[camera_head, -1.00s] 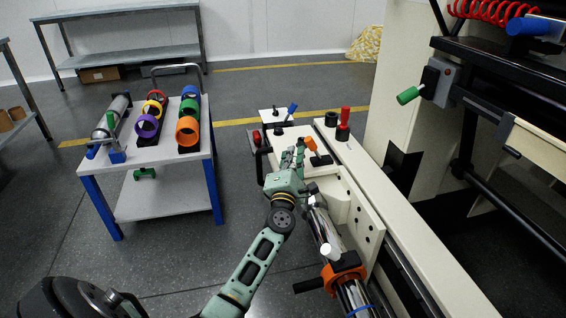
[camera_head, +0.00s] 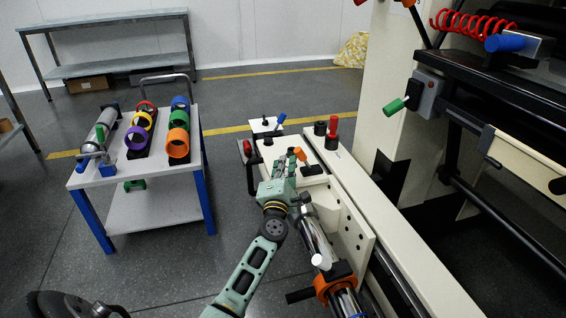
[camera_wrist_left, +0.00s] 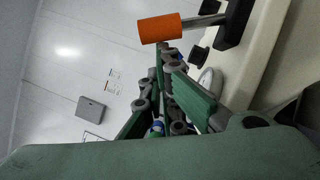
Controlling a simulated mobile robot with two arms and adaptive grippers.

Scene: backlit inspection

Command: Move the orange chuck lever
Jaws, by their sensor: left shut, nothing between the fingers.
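The orange chuck lever (camera_head: 299,154) stands on the cream machine, with a dark mount at its foot. In the left wrist view, its orange grip (camera_wrist_left: 166,27) is at the top centre, with a metal rod running right to a black block. My left gripper (camera_head: 290,168) is beside the lever, on its left and near side. In the left wrist view, the left gripper's fingers (camera_wrist_left: 172,62) are shut with nothing between them, and their tips lie just below the orange grip. I cannot tell whether they touch it.
An orange clamp (camera_head: 335,283) sits around the chrome bar near the front. A red handle (camera_head: 332,126) and a blue-tipped lever (camera_head: 281,119) stand beyond. A cart (camera_head: 92,176) with coloured rings is at left. Open floor lies between cart and machine.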

